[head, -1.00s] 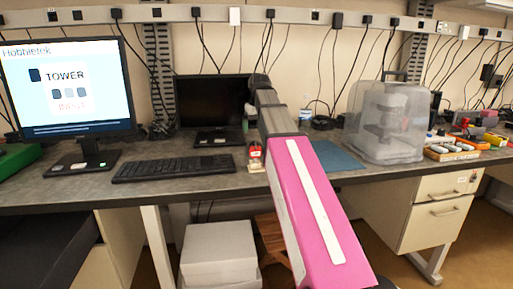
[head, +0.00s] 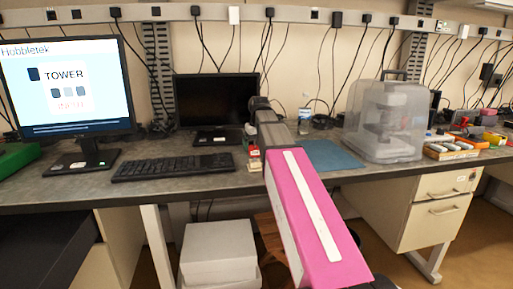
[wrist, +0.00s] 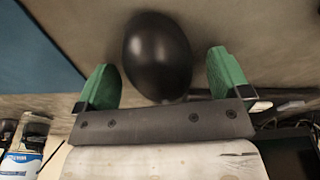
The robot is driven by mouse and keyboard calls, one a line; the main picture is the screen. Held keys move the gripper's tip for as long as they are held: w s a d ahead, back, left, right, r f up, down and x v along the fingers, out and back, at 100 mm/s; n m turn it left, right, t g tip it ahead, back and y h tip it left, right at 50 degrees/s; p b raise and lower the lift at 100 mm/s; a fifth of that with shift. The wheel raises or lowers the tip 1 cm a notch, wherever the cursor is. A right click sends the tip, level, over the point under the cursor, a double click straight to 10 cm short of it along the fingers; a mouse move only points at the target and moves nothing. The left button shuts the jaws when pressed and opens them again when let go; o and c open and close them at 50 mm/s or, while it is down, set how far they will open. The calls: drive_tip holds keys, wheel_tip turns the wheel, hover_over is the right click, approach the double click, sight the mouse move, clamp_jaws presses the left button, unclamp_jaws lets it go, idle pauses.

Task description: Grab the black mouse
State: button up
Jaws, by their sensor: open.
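The black mouse (wrist: 157,50) is a smooth, rounded dark shape in the wrist view, lying on the grey worktop. My gripper (wrist: 163,72) is open, with one green finger on each side of the mouse. The mouse's near end sits between the fingers, and a gap shows at the left finger. Its far end reaches beyond the fingertips. In the head view my pink arm hides the mouse and the fingers.
On the worktop (head: 70,187) are a keyboard (head: 172,167), a lit monitor (head: 68,90) and a dark screen (head: 216,104) behind my arm. A blue mat (head: 330,154) lies right of my arm, before a clear plastic case (head: 388,118). A labelled container (wrist: 22,150) shows in the wrist view.

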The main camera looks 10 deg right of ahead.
drive_tip(key=c, duration=1)
drive_tip(key=shift+r, duration=0.1)
